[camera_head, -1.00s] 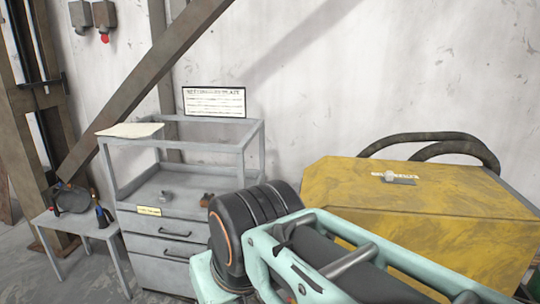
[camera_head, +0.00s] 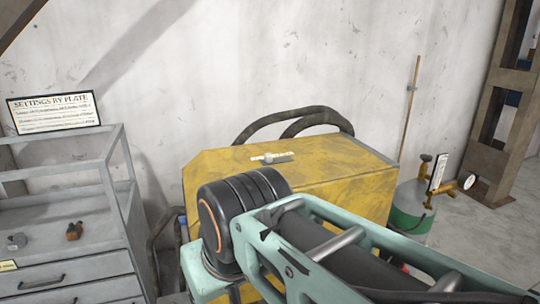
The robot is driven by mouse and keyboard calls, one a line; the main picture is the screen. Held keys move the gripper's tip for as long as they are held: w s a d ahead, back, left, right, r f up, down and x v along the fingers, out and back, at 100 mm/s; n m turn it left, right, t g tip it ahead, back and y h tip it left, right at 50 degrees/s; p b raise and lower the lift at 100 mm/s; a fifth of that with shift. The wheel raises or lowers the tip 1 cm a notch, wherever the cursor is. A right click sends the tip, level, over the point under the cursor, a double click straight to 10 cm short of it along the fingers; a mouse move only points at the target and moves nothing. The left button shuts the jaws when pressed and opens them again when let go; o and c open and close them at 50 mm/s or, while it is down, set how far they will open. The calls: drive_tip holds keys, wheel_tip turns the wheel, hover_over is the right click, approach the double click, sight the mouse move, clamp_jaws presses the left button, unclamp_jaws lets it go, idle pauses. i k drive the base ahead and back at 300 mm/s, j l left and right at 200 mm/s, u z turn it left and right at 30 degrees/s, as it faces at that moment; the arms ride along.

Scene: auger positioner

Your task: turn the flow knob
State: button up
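The flow knob cannot be picked out for certain. A green and grey gas cylinder (camera_head: 412,207) stands on the floor at the right, with a brass valve and a round white gauge (camera_head: 466,181) at its top. A small grey knob or lever with a pale label strip (camera_head: 271,157) sits on top of the yellow machine (camera_head: 345,172). My teal arm crosses the lower middle of the view and hides the machine's front. My gripper is not in view.
A grey drawer cabinet (camera_head: 70,268) with small metal parts on it stands at the left, under a "SETTINGS BY PLATE" sign (camera_head: 54,112). Dark hoses (camera_head: 300,121) arch behind the machine. A thin rod (camera_head: 410,105) leans on the wall. Clear floor (camera_head: 490,235) lies right of the cylinder.

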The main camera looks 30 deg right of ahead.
sight(451, 194)
drive_tip(key=z, duration=2.3)
